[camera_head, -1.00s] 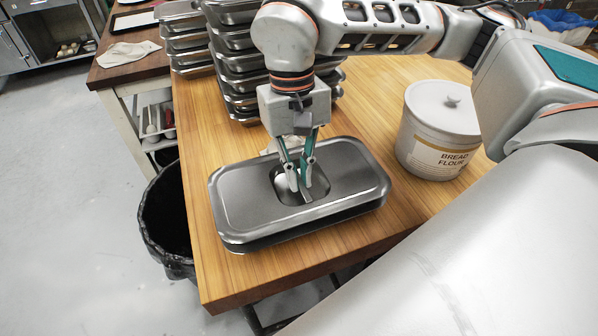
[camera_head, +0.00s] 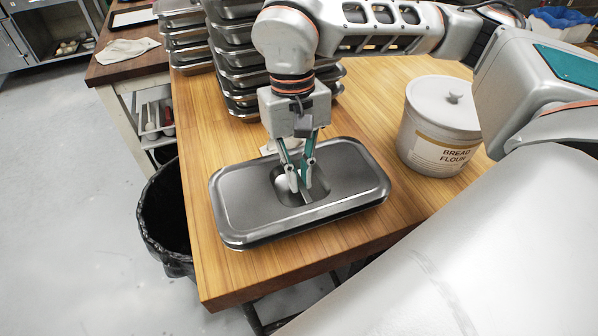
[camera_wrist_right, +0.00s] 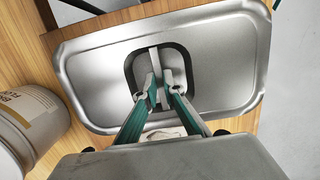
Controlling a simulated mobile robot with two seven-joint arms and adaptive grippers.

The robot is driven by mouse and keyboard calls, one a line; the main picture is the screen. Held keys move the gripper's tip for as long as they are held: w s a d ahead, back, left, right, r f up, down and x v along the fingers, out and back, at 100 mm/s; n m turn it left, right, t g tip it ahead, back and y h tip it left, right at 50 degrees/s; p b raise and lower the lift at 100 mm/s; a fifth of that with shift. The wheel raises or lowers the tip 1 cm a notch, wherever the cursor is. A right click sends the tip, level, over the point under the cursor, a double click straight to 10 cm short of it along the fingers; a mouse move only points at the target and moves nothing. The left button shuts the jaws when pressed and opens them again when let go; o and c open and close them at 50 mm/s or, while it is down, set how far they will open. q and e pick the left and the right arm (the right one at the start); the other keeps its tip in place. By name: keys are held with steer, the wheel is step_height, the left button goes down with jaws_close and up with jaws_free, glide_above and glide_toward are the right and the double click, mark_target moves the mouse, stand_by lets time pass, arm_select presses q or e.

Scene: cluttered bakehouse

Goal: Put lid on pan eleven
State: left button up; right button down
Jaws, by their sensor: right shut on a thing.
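The steel lid (camera_head: 238,205) is a wide rectangle with rounded corners and a recessed handle in its middle. It lies flat over a pan near the front left corner of the wooden table. The lid hides nearly all of the pan; only a thin edge shows below it, so I cannot tell whether the lid is fully seated. My right gripper (camera_head: 299,188) points down into the recess and is shut on the lid's handle. The right wrist view shows its fingers (camera_wrist_right: 164,92) on the handle bar, with the lid (camera_wrist_right: 215,62) spread around them. My left gripper is not in view.
Stacked steel pans (camera_head: 235,75) stand behind the lid. A white bread flour tin (camera_head: 437,128) stands to the right. A black-lined bin (camera_head: 165,225) is on the floor left of the table (camera_head: 215,275). Bare wood lies between lid and tin.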

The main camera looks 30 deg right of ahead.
steer(key=shift+f+b, duration=0.55)
steer(key=shift+f, duration=0.35)
steer(key=c, duration=1.8)
jaws_free()
steer(key=shift+o, duration=0.2)
steer(key=shift+r, duration=0.1)
steer(key=shift+r+p, duration=2.25)
steer(key=shift+r, duration=0.6)
steer(key=shift+r+p, duration=0.7)
steer(key=shift+r, duration=0.4)
